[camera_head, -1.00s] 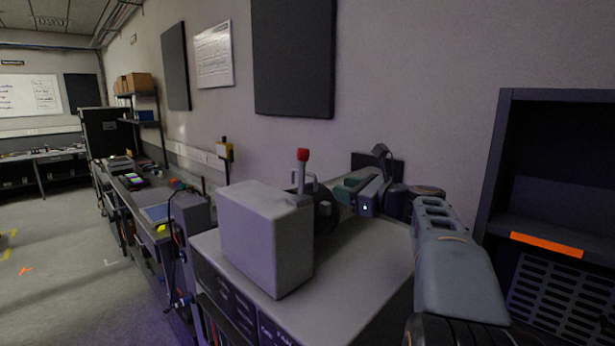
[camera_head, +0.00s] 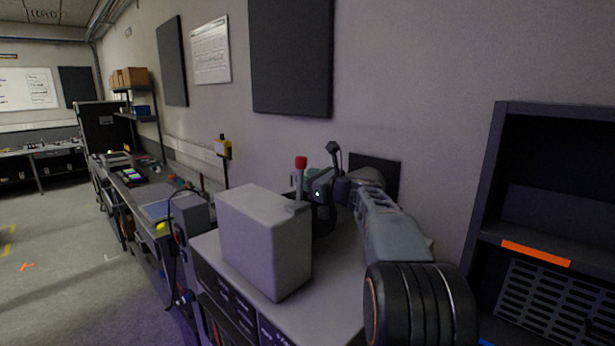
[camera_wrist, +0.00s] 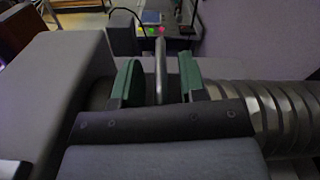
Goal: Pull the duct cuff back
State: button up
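A grey upright handle bar (camera_wrist: 160,65), seen in the wrist view, stands between the two green-padded fingers of my gripper (camera_wrist: 160,82). A gap shows on each side of it, so my gripper is open around the handle and not closed on it. The ribbed metal duct (camera_wrist: 285,115) runs off to the right in the wrist view. In the head view my gripper (camera_head: 312,183) is at the right side of the grey box (camera_head: 262,240). A dark round part (camera_head: 323,220), perhaps the cuff, is mostly hidden behind my arm and the box.
A red-topped post (camera_head: 301,163) stands close by my gripper. The bench top (camera_head: 325,290) is clear in front of the duct. A dark shelf unit (camera_head: 540,230) stands at the right. A long workbench (camera_head: 135,185) runs along the wall at left.

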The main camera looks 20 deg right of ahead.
jog(key=shift+w, duration=0.15)
grip_shut()
dwell(0.4)
